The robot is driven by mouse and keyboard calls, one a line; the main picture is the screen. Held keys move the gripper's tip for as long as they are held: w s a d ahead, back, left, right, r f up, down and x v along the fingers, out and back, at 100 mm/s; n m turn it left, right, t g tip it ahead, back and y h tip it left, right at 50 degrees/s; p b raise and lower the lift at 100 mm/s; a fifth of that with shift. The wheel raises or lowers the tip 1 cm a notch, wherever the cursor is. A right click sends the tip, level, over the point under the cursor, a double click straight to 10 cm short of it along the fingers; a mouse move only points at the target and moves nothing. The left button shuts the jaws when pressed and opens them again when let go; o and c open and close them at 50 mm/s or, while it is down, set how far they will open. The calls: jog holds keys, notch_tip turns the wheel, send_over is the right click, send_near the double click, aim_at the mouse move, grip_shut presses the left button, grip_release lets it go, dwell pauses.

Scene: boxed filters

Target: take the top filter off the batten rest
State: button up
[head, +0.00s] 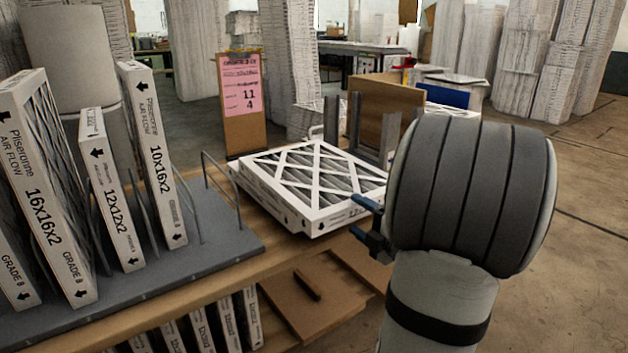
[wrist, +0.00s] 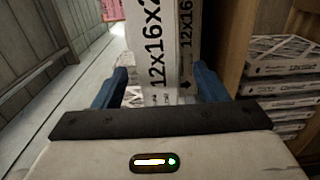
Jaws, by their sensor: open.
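The top filter (head: 312,172) lies flat, its white lattice face up, on the bench in the head view. A second white filter (head: 237,181) shows under its left edge. The wrist view shows the top filter's edge (wrist: 155,45), printed 12x16x2, beside the lower filter's edge (wrist: 186,45). My gripper (head: 368,223) is open and empty at the stack's right front side, one blue finger above the other. In the wrist view my gripper (wrist: 165,88) has its fingers either side of the edges, without clear contact. The batten rest is hidden or cannot be made out.
Upright filters (head: 160,165) stand in a grey wire rack (head: 215,232) at the left. A pink sign (head: 242,85) and grey posts (head: 390,135) stand behind the stack. More filters (wrist: 280,90) lie in a pile at the wrist view's right. Open floor (head: 570,200) lies right of my arm.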

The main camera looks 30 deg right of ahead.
jog(key=shift+w+a+r, duration=0.1)
jog(key=shift+w+a, duration=0.05)
jog(key=shift+w, duration=0.7)
jog(key=w, duration=0.5)
jog(key=shift+w+a, duration=0.1)
jog(key=shift+w, duration=0.1)
jog(key=c, duration=1.2)
